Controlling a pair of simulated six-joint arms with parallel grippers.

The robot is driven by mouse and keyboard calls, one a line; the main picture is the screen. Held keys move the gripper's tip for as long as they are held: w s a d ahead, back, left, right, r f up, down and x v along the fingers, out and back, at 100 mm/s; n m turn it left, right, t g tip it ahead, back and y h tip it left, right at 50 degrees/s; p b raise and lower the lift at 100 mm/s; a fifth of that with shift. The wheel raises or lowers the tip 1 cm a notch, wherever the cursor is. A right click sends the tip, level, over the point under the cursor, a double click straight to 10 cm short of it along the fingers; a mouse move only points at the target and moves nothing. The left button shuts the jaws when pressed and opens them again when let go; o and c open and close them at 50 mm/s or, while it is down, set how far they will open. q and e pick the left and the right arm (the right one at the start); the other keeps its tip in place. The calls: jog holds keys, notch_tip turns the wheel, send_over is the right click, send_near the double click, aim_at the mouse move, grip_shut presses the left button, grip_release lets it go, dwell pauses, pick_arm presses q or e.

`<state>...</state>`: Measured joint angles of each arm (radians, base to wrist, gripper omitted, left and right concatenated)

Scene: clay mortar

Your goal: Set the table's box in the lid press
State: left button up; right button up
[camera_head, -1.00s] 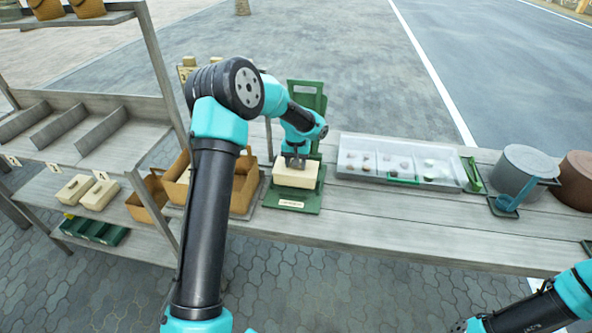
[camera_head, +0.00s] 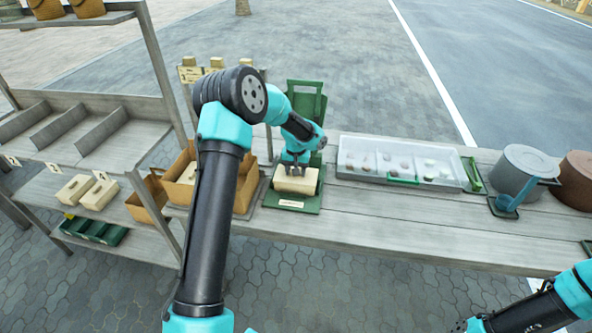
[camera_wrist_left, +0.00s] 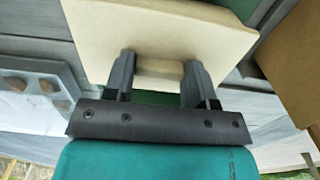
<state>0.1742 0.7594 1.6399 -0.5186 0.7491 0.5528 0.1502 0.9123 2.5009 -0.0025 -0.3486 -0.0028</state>
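The table's box (camera_head: 297,181) is a cream block with a small raised handle. It sits low over the green base (camera_head: 308,204) of the lid press, level and inside the base's outline. I cannot tell whether its underside touches. The press's green upright frame (camera_head: 309,97) stands behind it, partly hidden by my left arm. My left gripper (camera_head: 296,168) is on top of the box. In the left wrist view its fingers (camera_wrist_left: 160,80) are closed on both sides of the handle (camera_wrist_left: 160,69). The right arm shows at the bottom right; its gripper is not clearly visible.
An open cardboard box (camera_head: 183,186) stands left of the press. A clear compartment tray (camera_head: 345,170) and a grey pot (camera_head: 517,180) stand to the right. Two cream boxes (camera_head: 99,195) lie on the lower left shelf. The table's front strip (camera_head: 420,232) is clear.

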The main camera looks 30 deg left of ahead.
pick_arm(q)
jog(key=o, duration=0.4)
notch_tip(320, 180, up, 12)
jog(key=shift+r, duration=0.2)
dwell(0.5)
jog(key=shift+f, duration=0.1)
